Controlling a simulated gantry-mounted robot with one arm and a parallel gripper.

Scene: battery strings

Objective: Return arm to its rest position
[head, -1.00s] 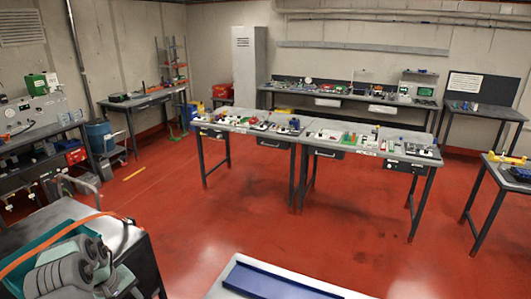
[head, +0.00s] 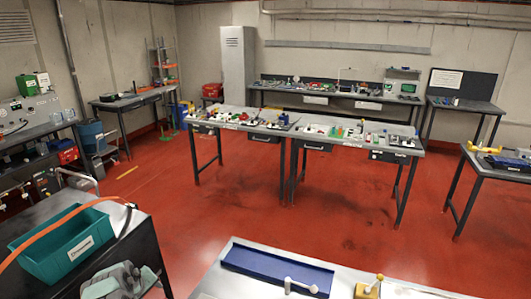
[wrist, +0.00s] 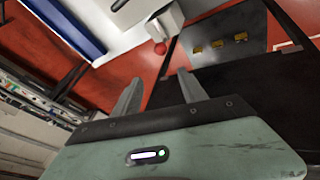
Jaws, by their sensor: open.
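My gripper (wrist: 160,84) shows in the wrist view with its two grey fingers apart and nothing between them. Below the fingers is its pale green body with a small lit strip. In the head view, a grey-green part of my arm (head: 118,284) shows at the bottom left, in front of the teal bin (head: 66,248). The fingertips cannot be made out in the head view.
A pale bench (head: 232,277) at the bottom holds a blue tray (head: 276,268), a white-handled item (head: 300,286) and a yellow-knobbed item (head: 371,288). Tables with small parts (head: 352,138) stand beyond. The red floor (head: 240,215) between is clear.

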